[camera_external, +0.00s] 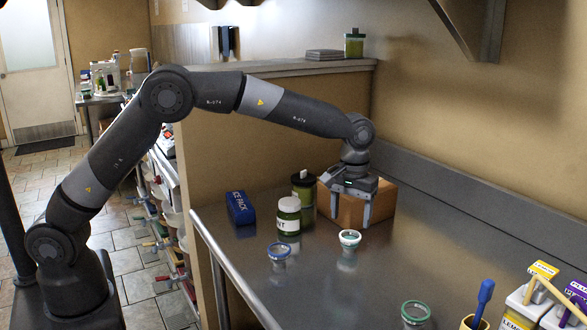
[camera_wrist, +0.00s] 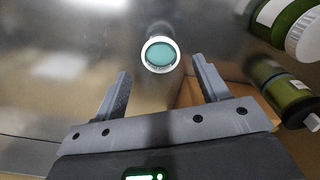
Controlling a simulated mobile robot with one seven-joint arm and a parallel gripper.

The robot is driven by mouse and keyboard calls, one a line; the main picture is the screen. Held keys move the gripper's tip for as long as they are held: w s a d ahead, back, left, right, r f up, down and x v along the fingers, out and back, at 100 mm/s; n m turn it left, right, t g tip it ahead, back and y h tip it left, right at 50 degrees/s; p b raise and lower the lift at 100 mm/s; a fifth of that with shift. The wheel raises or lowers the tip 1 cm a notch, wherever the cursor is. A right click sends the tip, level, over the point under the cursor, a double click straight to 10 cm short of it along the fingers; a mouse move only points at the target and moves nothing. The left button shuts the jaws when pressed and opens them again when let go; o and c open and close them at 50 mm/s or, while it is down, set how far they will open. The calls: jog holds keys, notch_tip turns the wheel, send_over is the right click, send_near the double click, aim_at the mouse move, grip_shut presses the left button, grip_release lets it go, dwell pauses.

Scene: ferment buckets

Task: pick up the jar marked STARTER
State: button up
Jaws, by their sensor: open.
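No jar shows a readable STARTER mark. A green jar with a white lid (camera_external: 288,218) stands left of my gripper (camera_external: 351,213); only a final "T" of its label seems legible. In the wrist view this jar (camera_wrist: 283,22) is at the upper right. An olive jar with a dark lid (camera_external: 307,193) stands behind it and also shows in the wrist view (camera_wrist: 288,98). My gripper points down, open and empty, above the steel counter. A small white-rimmed round piece with a teal centre (camera_external: 349,240) lies just in front of it, seen beyond the fingertips in the wrist view (camera_wrist: 158,54).
A brown box (camera_external: 383,203) stands close behind my gripper. Blue-rimmed (camera_external: 278,252) and green-rimmed (camera_external: 415,311) pieces lie nearer. Labelled cartons (camera_external: 526,305) crowd the right front. The counter's right middle (camera_external: 450,245) is clear.

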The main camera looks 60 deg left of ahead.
aim_at(349, 241)
notch_tip(349, 241, down, 8)
jog(key=shift+w+f, duration=0.1)
jog(key=shift+f, duration=0.05)
jog(key=c, duration=1)
jog(key=shift+r, duration=0.7)
notch_tip(349, 241, up, 3)
jog(key=shift+f, duration=0.2)
jog(key=s+d+r, duration=0.7)
jog(key=s+d, duration=0.1)
jog(key=s, duration=0.1)
jog(key=a+r+m, duration=0.1)
jog(key=a+r, duration=0.1)
jog(key=a, duration=0.8)
jog(key=s+a+r+m, duration=0.1)
jog(key=a+r+m, duration=0.1)
jog(key=a, duration=0.8)
jog(key=a+r+m, duration=0.2)
jog(key=a+r, duration=0.2)
jog(key=a, duration=0.7)
jog(key=shift+s, duration=0.3)
